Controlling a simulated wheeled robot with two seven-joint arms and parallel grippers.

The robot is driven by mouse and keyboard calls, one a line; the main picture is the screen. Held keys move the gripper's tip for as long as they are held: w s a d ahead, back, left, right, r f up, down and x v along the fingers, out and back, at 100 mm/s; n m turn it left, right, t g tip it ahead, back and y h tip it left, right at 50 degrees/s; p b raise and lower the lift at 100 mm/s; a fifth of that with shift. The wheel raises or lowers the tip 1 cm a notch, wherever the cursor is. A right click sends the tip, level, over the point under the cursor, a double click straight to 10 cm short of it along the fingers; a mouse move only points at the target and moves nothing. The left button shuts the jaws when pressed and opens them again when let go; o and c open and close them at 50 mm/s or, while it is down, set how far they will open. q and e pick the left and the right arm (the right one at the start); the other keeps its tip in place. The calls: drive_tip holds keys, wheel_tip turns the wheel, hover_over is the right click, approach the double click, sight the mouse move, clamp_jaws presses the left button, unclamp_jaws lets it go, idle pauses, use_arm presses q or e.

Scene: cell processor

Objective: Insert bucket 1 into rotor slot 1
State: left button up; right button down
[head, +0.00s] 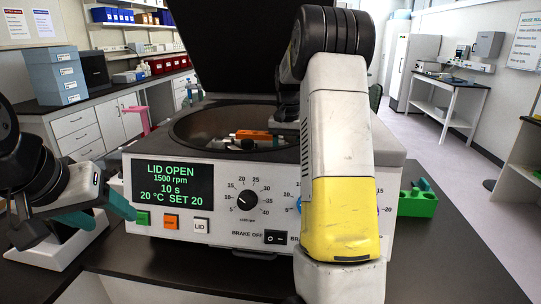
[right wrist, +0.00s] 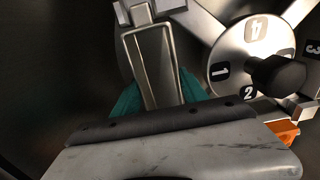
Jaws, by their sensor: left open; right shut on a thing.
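My right gripper (right wrist: 160,95) has teal fingers shut on a grey metal bucket (right wrist: 127,45), an open rectangular cup, in the right wrist view. The bucket is inside the centrifuge bowl, left of the rotor hub (right wrist: 238,52), whose face shows labels 1, 2, 3 and 4. Label 1 faces the bucket side. Metal rotor parts lie close to the bucket's far end; I cannot tell whether they touch. In the head view my right arm hides this gripper. My left gripper (head: 106,213) is open and empty at the left of the centrifuge's front panel (head: 225,222), near the green button.
The centrifuge lid (head: 245,45) stands open; the display reads LID OPEN. An orange item (head: 254,134) sits in the bowl, also seen beside the rotor (right wrist: 285,132). A green rack (head: 417,203) stands right of the centrifuge on the dark bench. Blue boxes (head: 50,75) stand behind left.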

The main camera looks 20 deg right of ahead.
drive_tip(key=c, duration=0.5)
unclamp_jaws()
drive_tip(key=shift+r, duration=0.1)
wheel_tip(320, 180, up, 8)
drive_tip(key=shift+f, duration=0.2)
